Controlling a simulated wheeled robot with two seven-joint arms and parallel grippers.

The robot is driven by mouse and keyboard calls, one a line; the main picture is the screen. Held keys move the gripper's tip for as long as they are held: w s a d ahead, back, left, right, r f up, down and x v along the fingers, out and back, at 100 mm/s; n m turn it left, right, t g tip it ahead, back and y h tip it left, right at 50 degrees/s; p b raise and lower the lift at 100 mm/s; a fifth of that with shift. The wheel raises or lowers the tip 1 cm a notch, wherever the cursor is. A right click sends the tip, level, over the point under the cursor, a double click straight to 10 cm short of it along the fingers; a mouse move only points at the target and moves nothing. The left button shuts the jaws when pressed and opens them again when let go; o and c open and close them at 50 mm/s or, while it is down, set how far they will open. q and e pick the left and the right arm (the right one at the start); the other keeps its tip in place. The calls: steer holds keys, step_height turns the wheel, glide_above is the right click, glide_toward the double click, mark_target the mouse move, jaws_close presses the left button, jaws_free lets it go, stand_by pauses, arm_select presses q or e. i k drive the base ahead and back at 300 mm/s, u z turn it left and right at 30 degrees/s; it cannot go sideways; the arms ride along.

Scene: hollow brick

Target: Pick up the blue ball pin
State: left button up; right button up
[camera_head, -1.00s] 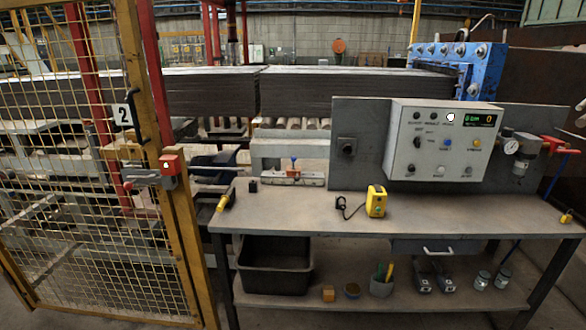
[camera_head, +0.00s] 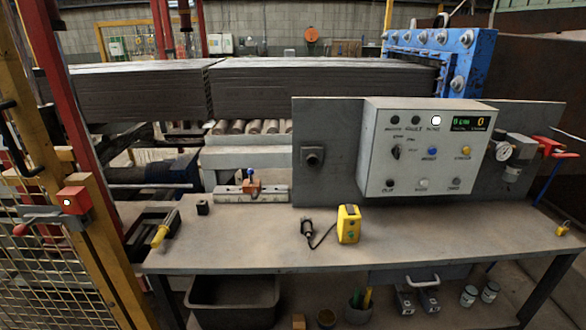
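A small pin with a blue ball top (camera_head: 250,173) stands upright in an orange-brown block (camera_head: 251,186). The block sits on a pale metal bar fixture (camera_head: 272,194) at the back left of the workbench (camera_head: 265,248). How deep the pin sits in the block is too small to tell. Neither of my grippers shows in the head view.
A yellow device (camera_head: 348,224) with a black cable lies mid-bench, below a grey control box (camera_head: 425,150). A black tray with a yellow-handled tool (camera_head: 160,235) and a small black block (camera_head: 203,208) are left. A yellow mesh gate (camera_head: 75,272) stands further left.

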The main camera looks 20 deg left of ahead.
mark_target(250, 171)
steer(key=u, duration=0.15)
steer(key=i, duration=1.2)
steer(key=u, duration=0.55)
